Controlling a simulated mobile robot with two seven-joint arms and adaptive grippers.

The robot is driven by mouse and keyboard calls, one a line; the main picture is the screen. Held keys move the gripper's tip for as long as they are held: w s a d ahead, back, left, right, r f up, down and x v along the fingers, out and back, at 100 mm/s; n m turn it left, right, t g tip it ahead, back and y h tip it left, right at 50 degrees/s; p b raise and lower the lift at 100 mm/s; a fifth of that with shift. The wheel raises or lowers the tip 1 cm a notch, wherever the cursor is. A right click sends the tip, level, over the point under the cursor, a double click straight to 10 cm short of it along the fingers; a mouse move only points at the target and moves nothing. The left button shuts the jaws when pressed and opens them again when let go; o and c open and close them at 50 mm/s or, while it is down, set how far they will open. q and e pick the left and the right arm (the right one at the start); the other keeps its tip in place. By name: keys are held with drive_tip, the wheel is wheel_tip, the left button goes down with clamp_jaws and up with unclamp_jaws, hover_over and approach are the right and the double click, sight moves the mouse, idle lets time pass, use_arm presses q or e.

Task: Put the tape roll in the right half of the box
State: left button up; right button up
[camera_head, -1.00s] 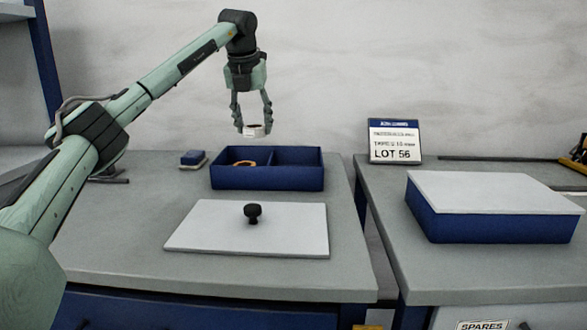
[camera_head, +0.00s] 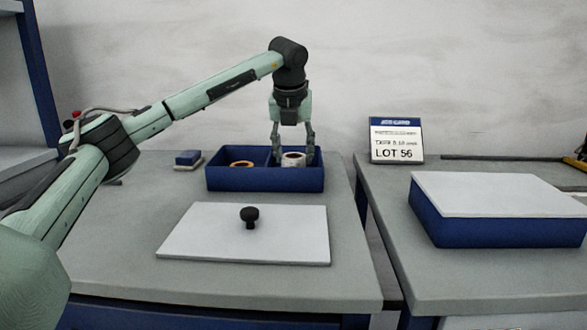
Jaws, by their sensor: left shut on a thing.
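The open blue box (camera_head: 265,180) stands on the left table and has a divider across its middle. A white tape roll (camera_head: 293,159) is in the right half of the box, with its upper part showing above the front wall. My left gripper (camera_head: 293,157) reaches down into the right half and is shut on this roll. Whether the roll touches the box floor is hidden by the front wall. An orange-brown roll (camera_head: 242,164) lies in the left half. My right gripper is not in view.
A white lid (camera_head: 200,235) with a black knob (camera_head: 249,215) lies in front of the box. A small blue block (camera_head: 188,158) sits left of it. A LOT 56 sign (camera_head: 397,141) and a covered blue box (camera_head: 490,220) stand on the right table.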

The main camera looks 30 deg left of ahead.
sight(293, 160)
use_arm(q)
drive_tip(key=shift+f, duration=1.95)
drive_tip(key=shift+f, duration=0.2)
drive_tip(key=o, duration=1.2)
drive_tip(key=shift+r, duration=0.1)
drive_tip(key=shift+c, duration=0.2)
drive_tip(key=shift+r, duration=0.1)
drive_tip(key=v, duration=1.2)
